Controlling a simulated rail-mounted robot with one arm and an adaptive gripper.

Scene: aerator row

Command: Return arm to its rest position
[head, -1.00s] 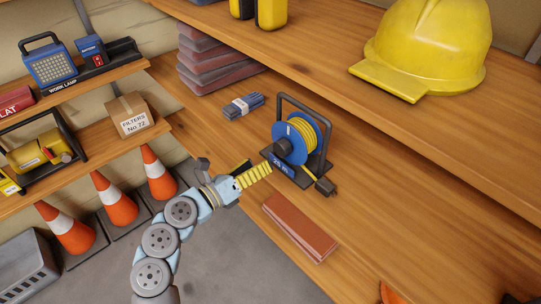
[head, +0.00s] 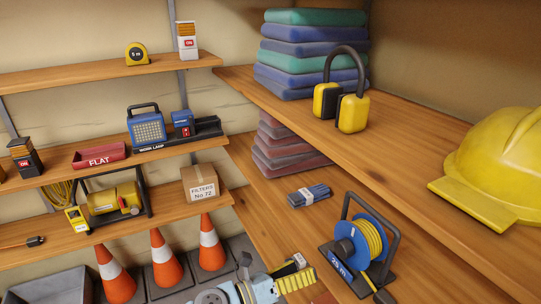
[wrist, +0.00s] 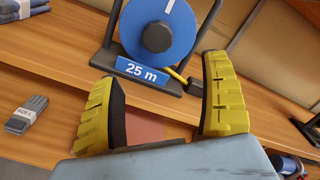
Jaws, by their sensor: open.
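My gripper (head: 298,272) shows at the bottom of the head view, with part of my arm below it. In the wrist view its two yellow ridged fingers (wrist: 160,110) are spread apart with nothing between them. A blue cable reel (head: 361,243) with yellow cable stands in a black frame on the wooden shelf, to the right of my gripper. In the wrist view the reel (wrist: 160,35), with its "25 m" label, is ahead of the fingers. I cannot tell the exact gap between them. Most of my arm is below the head view's edge.
Orange cones (head: 165,258) stand left of my arm. A yellow helmet (head: 495,170) and yellow ear defenders (head: 341,103) are on the upper shelf. A filter box (head: 200,186) sits on the left shelf.

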